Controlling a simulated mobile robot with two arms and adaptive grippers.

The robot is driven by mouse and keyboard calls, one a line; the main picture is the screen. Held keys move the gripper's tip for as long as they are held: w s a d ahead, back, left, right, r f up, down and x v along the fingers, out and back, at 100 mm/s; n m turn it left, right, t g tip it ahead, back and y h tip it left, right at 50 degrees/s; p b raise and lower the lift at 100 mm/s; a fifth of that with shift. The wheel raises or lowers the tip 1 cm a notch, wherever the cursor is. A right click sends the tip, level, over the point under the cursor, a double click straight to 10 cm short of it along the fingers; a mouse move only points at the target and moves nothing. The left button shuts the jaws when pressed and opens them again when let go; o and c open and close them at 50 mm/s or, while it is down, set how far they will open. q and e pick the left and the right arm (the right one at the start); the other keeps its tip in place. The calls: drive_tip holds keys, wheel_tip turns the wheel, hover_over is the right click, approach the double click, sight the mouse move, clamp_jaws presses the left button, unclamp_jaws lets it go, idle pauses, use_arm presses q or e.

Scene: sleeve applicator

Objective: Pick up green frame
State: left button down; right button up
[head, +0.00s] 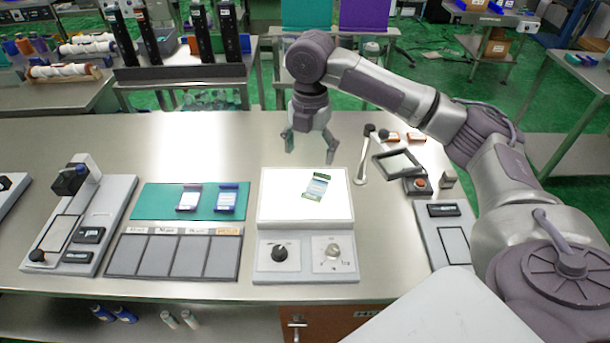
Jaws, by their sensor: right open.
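A small flat piece with green ends and a pale, printed middle (316,186) lies tilted on the white panel (275,209) at the centre of the bench; it is the only small green-edged piece I see, and I cannot tell if its middle is open. My right gripper (308,155) is open and empty, fingers pointing down, above the bench just behind the panel. It is apart from the green-edged piece. My left gripper is not in view.
A dark tilted frame (379,170) on a stand is to the right. A lever device (100,205) stands far left.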

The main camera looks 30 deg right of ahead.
approach(312, 195)
drive_tip(key=shift+d+p, duration=0.1)
drive_tip(key=shift+p, duration=0.2)
drive_tip(key=f, duration=0.2)
drive_tip(key=shift+w+f, duration=0.2)
drive_tip(key=shift+f, duration=0.75)
drive_tip(key=shift+s+f+p, duration=0.2)
drive_tip(key=shift+f+p, duration=0.5)
drive_tip(key=shift+f, duration=0.2)
wheel_tip(312, 195, down, 2)
drive_tip(key=shift+f, duration=0.55)
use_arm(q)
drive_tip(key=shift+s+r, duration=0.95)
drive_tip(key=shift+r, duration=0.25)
use_arm(e)
drive_tip(key=c, duration=1.3)
